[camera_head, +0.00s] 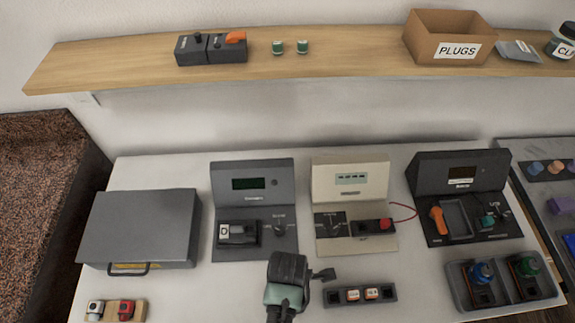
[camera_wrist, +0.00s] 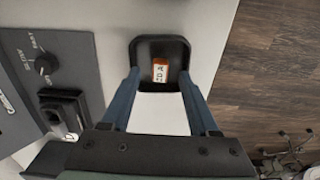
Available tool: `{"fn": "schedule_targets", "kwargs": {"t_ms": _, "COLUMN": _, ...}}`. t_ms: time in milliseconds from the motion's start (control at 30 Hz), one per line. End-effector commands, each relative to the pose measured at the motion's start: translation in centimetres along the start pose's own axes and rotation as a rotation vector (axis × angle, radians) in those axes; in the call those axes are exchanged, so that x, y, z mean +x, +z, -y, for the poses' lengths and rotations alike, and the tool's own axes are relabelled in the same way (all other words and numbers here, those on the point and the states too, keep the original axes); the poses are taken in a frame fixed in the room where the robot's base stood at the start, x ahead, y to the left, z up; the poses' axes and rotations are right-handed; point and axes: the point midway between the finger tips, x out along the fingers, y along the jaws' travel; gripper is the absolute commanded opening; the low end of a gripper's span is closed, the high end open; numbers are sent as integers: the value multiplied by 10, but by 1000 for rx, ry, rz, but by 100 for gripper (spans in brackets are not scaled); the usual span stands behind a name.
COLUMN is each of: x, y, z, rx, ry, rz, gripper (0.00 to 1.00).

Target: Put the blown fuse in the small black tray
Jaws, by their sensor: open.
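In the wrist view the small black tray (camera_wrist: 142,50) lies just beyond my fingertips, on the pale table. A fuse with an orange and white face (camera_wrist: 160,70) lies inside it; whether it is blown does not show. My gripper (camera_wrist: 161,98) is open, its two blue fingers apart at the tray's near end, with pale surface between them. In the head view my gripper (camera_head: 288,270) is over the table in front of the left console, and I cannot make out the small tray there.
The left console (camera_head: 258,172) has a dial and a black holder (camera_head: 223,241). A long dark tray (camera_head: 334,297) with two white-and-orange fuses is right of my gripper. A grey case (camera_head: 140,225) stands left, with a red and a white piece on a wooden block (camera_head: 110,312) in front.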

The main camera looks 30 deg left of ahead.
Motion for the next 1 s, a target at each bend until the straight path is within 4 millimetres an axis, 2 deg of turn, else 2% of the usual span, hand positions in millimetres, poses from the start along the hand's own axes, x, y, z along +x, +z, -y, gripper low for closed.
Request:
{"fn": "schedule_targets", "kwargs": {"t_ms": 300, "x": -69, "y": 0, "z": -1, "rx": 1, "ry": 6, "rz": 1, "gripper": 61}}
{"fn": "schedule_targets", "kwargs": {"t_ms": 500, "x": -100, "y": 0, "z": -1, "rx": 0, "ry": 3, "rz": 1, "gripper": 61}}
{"fn": "schedule_targets", "kwargs": {"t_ms": 667, "x": -110, "y": 0, "z": 0, "rx": -1, "ry": 2, "rz": 0, "gripper": 61}}
{"fn": "schedule_targets", "kwargs": {"t_ms": 900, "x": -112, "y": 0, "z": 0, "rx": 0, "ry": 1, "rz": 0, "gripper": 61}}
{"fn": "schedule_targets", "kwargs": {"t_ms": 1000, "x": -118, "y": 3, "z": -12, "rx": 37, "ry": 44, "rz": 7, "gripper": 61}}
